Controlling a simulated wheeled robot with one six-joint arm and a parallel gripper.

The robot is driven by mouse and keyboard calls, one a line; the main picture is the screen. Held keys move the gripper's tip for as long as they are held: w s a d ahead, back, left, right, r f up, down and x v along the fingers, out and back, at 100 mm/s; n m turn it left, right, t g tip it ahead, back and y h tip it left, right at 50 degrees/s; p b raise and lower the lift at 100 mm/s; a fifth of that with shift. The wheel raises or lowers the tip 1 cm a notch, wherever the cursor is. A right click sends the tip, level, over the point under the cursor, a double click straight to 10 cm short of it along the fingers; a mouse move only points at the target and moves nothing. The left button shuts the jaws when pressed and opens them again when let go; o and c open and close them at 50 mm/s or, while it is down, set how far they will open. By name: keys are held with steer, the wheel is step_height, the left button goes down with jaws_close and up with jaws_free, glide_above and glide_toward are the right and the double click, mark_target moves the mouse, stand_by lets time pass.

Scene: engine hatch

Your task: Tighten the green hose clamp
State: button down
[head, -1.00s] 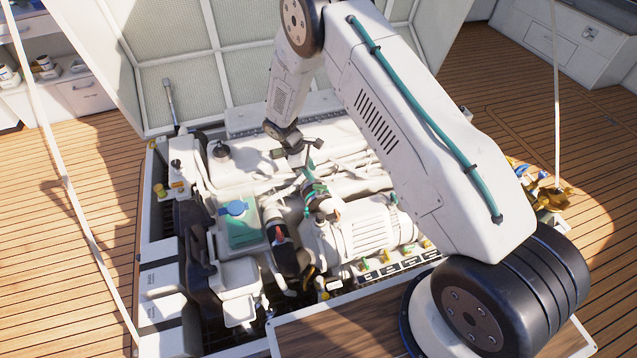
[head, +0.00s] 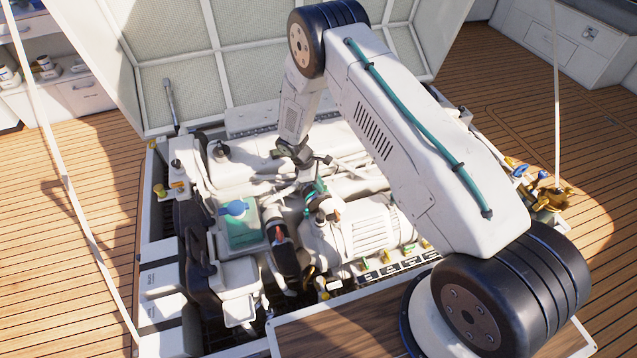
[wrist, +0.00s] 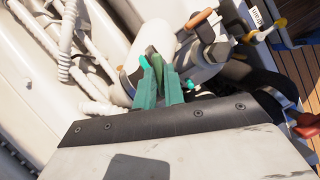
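The green hose clamp (head: 319,187) shows as a small teal-green band on a hose in the middle of the engine in the head view. In the wrist view, bright green bits of what looks like the clamp (wrist: 145,62) show beside my fingertips. My gripper (wrist: 157,64) has two green fingers reaching to the clamp, their tips close together. A darker green piece shows at the tips, and I cannot tell whether it is held between them. In the head view my gripper (head: 306,172) is small and just above the clamp; its fingers are partly hidden.
A white cylindrical engine part (head: 368,230) lies right of the clamp. A black hose with a red mark (head: 283,252) and a green box with a blue cap (head: 238,222) are to the left. In the wrist view, an orange-brown handle (wrist: 200,18) is close beyond my fingertips.

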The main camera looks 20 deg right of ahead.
steer(key=shift+m, duration=0.3)
steer(key=m+g+y, duration=0.1)
steer(key=m, duration=0.4)
steer(key=shift+w+d+m+g+y, duration=0.1)
steer(key=shift+w+m+g+y, duration=0.1)
steer(key=shift+m+g+y, duration=0.2)
steer(key=m+y, duration=0.1)
steer(key=m, duration=0.2)
steer(key=m+y, duration=0.1)
steer(key=m, duration=0.2)
steer(key=shift+d+m+g, duration=0.15)
steer(key=shift+m+g, duration=0.25)
steer(key=c, duration=1.5)
jaws_free()
steer(key=shift+r, duration=0.1)
steer(key=v, duration=0.7)
steer(key=shift+w+d+r, duration=0.1)
steer(key=shift+w+r, duration=0.1)
steer(key=shift+r, duration=0.1)
